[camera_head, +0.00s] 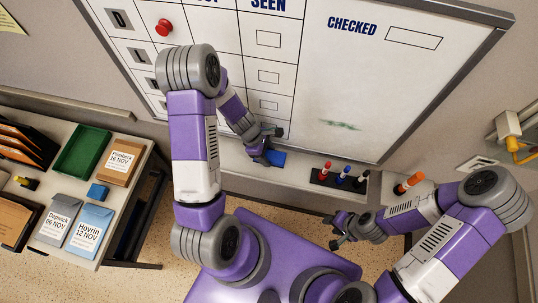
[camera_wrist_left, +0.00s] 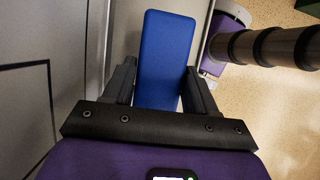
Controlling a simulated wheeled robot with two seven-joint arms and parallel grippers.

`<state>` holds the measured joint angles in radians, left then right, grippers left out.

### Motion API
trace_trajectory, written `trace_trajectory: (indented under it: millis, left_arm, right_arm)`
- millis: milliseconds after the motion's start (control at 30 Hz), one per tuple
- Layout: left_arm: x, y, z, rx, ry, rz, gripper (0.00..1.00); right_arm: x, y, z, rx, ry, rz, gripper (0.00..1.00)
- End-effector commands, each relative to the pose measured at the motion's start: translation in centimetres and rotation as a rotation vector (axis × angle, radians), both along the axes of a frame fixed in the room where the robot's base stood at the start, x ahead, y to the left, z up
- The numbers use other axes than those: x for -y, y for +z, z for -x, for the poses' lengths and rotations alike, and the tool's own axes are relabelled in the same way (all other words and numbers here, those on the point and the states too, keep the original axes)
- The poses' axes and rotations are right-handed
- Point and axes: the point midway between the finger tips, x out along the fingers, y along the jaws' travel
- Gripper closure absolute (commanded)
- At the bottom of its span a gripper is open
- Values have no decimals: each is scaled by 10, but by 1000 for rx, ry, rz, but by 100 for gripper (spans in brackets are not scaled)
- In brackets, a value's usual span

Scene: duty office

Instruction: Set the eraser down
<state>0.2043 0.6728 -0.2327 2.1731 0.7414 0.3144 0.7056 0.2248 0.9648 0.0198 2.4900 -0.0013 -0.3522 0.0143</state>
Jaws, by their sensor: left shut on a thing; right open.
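The eraser is a blue block (camera_head: 277,158) at the ledge (camera_head: 235,158) under the whiteboard. My left gripper (camera_head: 265,148) is shut on it. In the left wrist view the eraser (camera_wrist_left: 165,50) sticks out beyond the two black fingers of the left gripper (camera_wrist_left: 160,85), one on each side. I cannot tell whether the eraser touches the ledge. My right gripper (camera_head: 343,230) is open and empty, in front of the ledge and lower in the picture.
The whiteboard (camera_head: 310,85) has a green smudge (camera_head: 340,125) and a red magnet (camera_head: 163,27). A black holder with markers (camera_head: 340,180) stands on the ledge right of the eraser. An orange marker (camera_head: 408,183) is farther right. A side table (camera_head: 127,198) at left holds envelopes and a green tray (camera_head: 84,148).

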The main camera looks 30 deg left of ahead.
Motion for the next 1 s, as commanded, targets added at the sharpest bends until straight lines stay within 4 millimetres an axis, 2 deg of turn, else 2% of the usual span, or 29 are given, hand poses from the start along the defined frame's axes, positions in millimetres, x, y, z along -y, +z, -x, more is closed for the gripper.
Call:
trace_trajectory:
  millis: [167,400,467,500,667,700,867,1000]
  left_arm:
    - [2,-16,-1,0,-5,1,68]
    - [2,-48,-1,1,-7,1,68]
    - [1,-52,-2,1,-5,1,68]
    - [1,-52,-2,1,-4,1,71]
    - [0,-50,-2,1,-4,0,72]
    - [0,-50,-2,1,-4,0,40]
    - [1,-50,-2,1,-4,0,18]
    - [1,-50,-2,1,-4,0,18]
  right_arm:
    - [0,-11,1,-1,0,0,57]
    - [0,-38,0,0,0,0,57]
    - [0,-40,0,-1,0,0,57]
    - [0,-40,0,-1,0,0,57]
    - [0,-38,0,0,0,0,57]
    - [0,-38,0,0,0,0,57]
    - [0,-38,0,0,0,0,57]
    - [0,-38,0,0,0,0,57]
